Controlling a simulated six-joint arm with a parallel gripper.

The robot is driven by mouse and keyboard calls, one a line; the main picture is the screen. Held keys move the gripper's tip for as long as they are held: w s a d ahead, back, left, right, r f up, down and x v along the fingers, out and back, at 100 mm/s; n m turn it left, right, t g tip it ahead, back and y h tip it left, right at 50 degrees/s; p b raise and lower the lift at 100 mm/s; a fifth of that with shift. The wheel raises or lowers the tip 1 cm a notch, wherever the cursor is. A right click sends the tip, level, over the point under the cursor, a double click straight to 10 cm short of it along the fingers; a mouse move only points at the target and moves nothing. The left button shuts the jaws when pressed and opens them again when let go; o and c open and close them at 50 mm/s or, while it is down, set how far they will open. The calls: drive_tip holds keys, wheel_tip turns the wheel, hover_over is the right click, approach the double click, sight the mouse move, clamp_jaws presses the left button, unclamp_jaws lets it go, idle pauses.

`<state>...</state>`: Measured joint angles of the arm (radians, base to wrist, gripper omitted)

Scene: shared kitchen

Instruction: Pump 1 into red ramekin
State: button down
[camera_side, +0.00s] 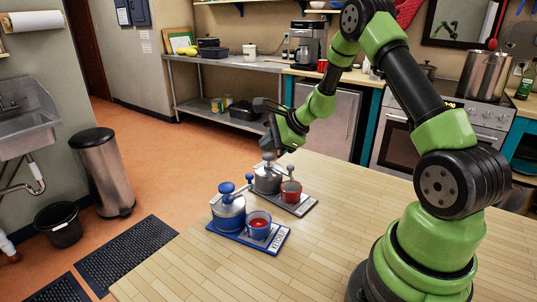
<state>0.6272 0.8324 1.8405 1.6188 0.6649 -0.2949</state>
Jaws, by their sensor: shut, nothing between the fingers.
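A grey metal pump pot (267,183) stands on a dark grey tray (306,207) near the table's far edge. A red ramekin (291,193) stands on the same tray, to the right of the pot, under the pump's spout (289,170). Its contents are too small to make out. My gripper (270,150) is shut and empty, pointing down at the grey pump head (268,157). I cannot tell whether it touches the head. A blue-topped pump pot (229,213) and a blue ramekin with red sauce (259,227) stand nearer on a blue tray (268,245), lettered white.
The wooden table (330,250) is clear to the right and in front of the trays. A steel bin (103,172) and black floor mats (128,255) lie off to the left. A counter, coffee maker (307,44) and stove (440,130) are behind.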

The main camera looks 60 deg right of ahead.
sight(269, 156)
drive_tip(key=shift+f, duration=1.15)
idle(0.9)
drive_tip(key=shift+r, duration=1.65)
wheel_tip(269, 156, up, 6)
idle(0.4)
